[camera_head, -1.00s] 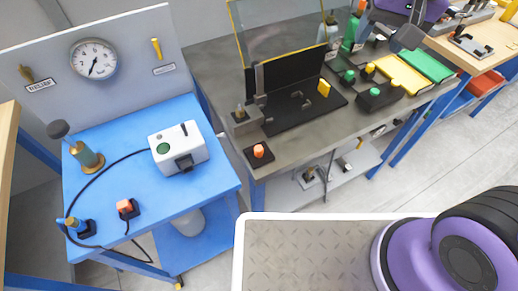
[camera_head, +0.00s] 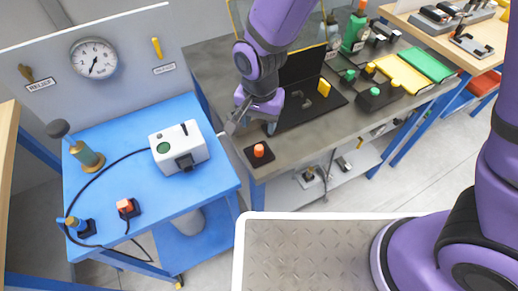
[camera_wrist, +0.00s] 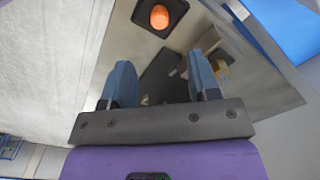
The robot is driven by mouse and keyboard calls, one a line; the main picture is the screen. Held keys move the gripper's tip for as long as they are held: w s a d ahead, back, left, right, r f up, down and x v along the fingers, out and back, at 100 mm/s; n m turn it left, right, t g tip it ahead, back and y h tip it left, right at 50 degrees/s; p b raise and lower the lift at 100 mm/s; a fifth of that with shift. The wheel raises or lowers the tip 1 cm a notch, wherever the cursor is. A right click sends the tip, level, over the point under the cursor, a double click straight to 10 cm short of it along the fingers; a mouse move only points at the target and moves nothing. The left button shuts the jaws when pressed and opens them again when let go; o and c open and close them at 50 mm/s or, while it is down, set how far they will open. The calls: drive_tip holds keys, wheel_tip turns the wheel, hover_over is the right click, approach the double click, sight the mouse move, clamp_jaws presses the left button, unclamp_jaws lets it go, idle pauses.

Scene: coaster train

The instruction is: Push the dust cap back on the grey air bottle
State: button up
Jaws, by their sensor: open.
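An orange cap-like piece (camera_head: 259,150) stands on a small black square pad at the front left corner of the grey bench. It also shows in the wrist view (camera_wrist: 159,17), beyond my fingertips. My gripper (camera_head: 252,125) is open and empty above the bench's left end, just behind the orange piece and apart from it. Its two blue-grey fingers (camera_wrist: 160,68) are spread in the wrist view. A pale grey bottle (camera_head: 332,30) stands at the back of the bench, beside a green bottle (camera_head: 354,34) with an orange top. The grey bottle's top is too small to make out.
My arm hides part of the black board (camera_head: 305,112) and the upright panel behind it. Yellow (camera_head: 398,75) and green (camera_head: 428,64) trays lie to the right. The blue table (camera_head: 150,240) at left holds a white box (camera_head: 180,146) and cabling. The bench front near the pad is clear.

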sight(259, 147)
drive_tip(key=shift+s+f, duration=0.1)
drive_tip(key=shift+f, duration=5.3)
drive_tip(key=c, duration=1)
